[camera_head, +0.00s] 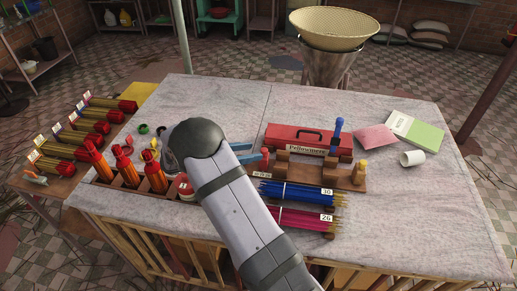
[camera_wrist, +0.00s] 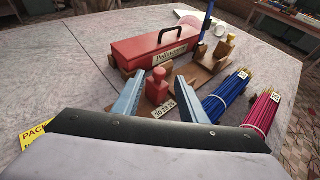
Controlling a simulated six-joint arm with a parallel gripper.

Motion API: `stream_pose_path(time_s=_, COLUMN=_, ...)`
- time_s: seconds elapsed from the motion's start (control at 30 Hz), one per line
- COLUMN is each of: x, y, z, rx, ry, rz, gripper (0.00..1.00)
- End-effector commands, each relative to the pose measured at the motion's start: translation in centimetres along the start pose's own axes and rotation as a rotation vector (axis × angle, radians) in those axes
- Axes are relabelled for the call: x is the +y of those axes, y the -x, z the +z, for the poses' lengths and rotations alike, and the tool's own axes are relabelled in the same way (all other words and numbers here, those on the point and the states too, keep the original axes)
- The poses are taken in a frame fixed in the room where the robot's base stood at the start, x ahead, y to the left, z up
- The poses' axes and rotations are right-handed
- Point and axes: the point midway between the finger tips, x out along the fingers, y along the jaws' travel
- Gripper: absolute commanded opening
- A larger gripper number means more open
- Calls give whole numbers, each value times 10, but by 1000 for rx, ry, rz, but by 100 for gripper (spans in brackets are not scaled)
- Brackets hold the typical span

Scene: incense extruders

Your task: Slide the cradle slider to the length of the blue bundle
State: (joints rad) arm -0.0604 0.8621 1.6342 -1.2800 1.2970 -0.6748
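The blue bundle (camera_head: 297,191), tagged 30, lies in front of the wooden cradle (camera_head: 312,171); it also shows in the wrist view (camera_wrist: 224,97). The cradle's left end has a number plate (camera_wrist: 164,108). A red knobbed block (camera_wrist: 157,88), apparently the slider, stands at that end. My gripper (camera_wrist: 160,79) is open, with one blue finger on each side of the red block and visible gaps. In the head view my gripper (camera_head: 252,153) is at the cradle's left end, and my arm hides part of that area.
A red box (camera_head: 310,139) stands behind the cradle and a blue-handled tool (camera_head: 338,131) stands upright near it. A pink bundle (camera_head: 300,219), tagged 26, lies in front. A white cup (camera_head: 412,158) lies to the right. Orange-red bottles (camera_head: 124,168) stand at left. The table's right front is clear.

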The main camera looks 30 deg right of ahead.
Motion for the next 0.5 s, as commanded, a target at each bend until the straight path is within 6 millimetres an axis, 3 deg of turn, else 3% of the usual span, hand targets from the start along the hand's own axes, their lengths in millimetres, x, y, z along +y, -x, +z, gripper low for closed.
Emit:
stream_pose_path(time_s=0.23, x=0, y=-30, z=2, rx=1, ry=1, rz=-1, gripper=38)
stream_pose_path(time_s=0.5, x=0, y=-43, z=0, rx=1, ry=-1, rz=1, gripper=38)
